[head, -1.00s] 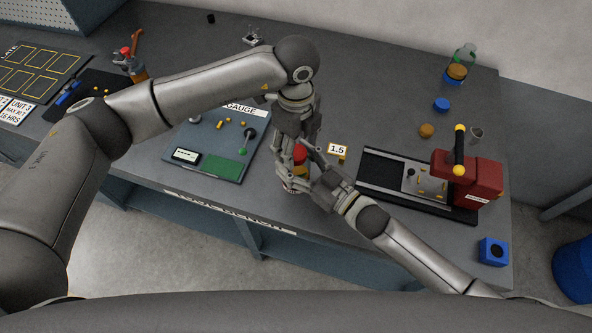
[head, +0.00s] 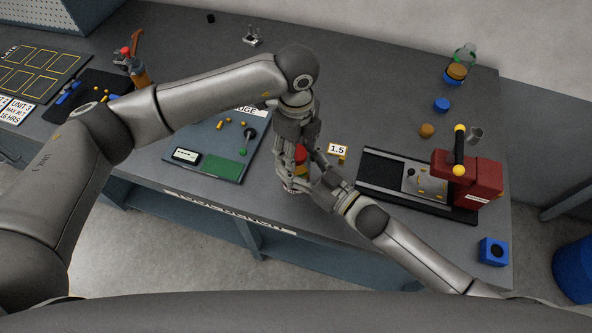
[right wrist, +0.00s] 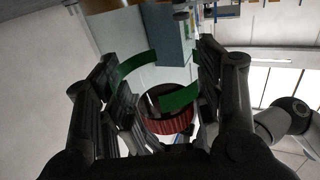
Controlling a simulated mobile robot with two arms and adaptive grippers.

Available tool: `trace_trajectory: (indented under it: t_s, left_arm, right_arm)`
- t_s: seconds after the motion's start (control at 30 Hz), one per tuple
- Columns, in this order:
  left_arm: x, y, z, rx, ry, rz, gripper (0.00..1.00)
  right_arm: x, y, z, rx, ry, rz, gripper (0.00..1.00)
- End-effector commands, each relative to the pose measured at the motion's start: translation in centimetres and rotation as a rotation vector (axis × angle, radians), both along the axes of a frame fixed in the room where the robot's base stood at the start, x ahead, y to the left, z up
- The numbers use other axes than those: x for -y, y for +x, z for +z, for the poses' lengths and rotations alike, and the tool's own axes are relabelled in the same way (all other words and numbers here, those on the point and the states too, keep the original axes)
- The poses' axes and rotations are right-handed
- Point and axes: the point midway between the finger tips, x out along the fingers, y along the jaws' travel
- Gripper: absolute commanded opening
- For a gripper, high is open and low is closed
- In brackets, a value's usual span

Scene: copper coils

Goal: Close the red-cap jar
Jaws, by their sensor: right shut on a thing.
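The red cap (head: 301,153) shows among the fingers of both hands at the front middle of the bench. In the right wrist view the ribbed red cap (right wrist: 170,123) shows with a clear jar with green bands (right wrist: 137,66) between the fingers. My right gripper (head: 318,182) is shut on the jar from the right; it also shows in the right wrist view (right wrist: 160,88). My left gripper (head: 302,160) points down from above, around or beside the cap. Its fingertips are partly hidden, so its opening and contact are unclear. Whether the cap sits fully down is hidden.
A blue gauge board (head: 205,155) lies left of the hands. A black-railed fixture with a red block (head: 475,180) stands right. A "1.5" tag (head: 338,149) is close by. A blue box (head: 493,252) sits at the right front edge.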

Motion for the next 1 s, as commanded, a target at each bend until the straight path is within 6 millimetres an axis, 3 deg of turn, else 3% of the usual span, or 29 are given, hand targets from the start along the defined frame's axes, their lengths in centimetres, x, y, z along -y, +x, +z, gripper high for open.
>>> trace_trajectory:
  t_s: [0.37,0.73,1.0]
  left_arm:
    - [0.0,0.0,0.1,0.001,-0.001,0.0,0.63]
    - [0.0,0.1,4.2,0.002,-0.001,0.0,0.63]
    - [0.0,0.0,4.5,0.0,0.0,0.0,0.63]
  right_arm:
    - [0.0,0.0,0.0,0.0,0.0,0.0,0.0]
    - [0.0,0.0,0.0,0.0,0.0,0.0,0.0]
    - [0.0,0.0,0.0,0.0,0.0,0.0,0.0]
